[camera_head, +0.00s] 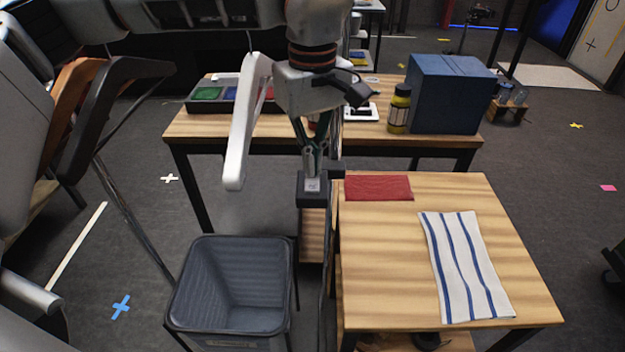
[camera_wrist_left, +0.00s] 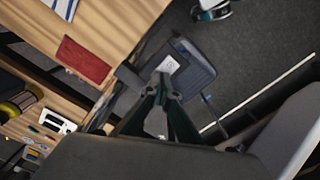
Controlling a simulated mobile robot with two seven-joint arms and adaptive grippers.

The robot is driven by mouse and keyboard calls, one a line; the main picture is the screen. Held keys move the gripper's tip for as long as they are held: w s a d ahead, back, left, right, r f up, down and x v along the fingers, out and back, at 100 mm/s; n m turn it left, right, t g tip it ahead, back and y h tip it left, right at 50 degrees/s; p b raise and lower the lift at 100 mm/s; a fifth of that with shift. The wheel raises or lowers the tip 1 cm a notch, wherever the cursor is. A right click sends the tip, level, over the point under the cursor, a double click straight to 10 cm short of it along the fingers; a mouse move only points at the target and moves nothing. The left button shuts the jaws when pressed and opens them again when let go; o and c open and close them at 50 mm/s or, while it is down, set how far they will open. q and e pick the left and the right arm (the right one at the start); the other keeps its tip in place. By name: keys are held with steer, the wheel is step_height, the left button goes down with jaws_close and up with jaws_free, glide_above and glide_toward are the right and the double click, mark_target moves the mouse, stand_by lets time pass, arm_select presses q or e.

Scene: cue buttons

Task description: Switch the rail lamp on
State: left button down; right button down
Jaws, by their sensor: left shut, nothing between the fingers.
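A small dark box (camera_head: 313,198) with a pale square face on top sits at the left edge of the near table. The pale face also shows in the left wrist view (camera_wrist_left: 168,64). I cannot tell for sure whether it is the rail lamp's switch, and no lit lamp can be made out. My left gripper (camera_head: 313,168) points down just above the box, shut and empty. Its fingertips show close to the pale face in the left wrist view (camera_wrist_left: 161,92). I cannot tell whether they touch it. My right gripper is not in view.
The near table (camera_head: 390,260) bears a red cloth (camera_head: 378,188) and a striped towel (camera_head: 464,268). A grey bin (camera_head: 232,315) stands to its left.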

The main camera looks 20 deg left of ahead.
arm_select(q)
steer(key=shift+f, duration=0.55)
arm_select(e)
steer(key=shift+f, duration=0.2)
arm_select(q)
steer(key=shift+r, duration=0.1)
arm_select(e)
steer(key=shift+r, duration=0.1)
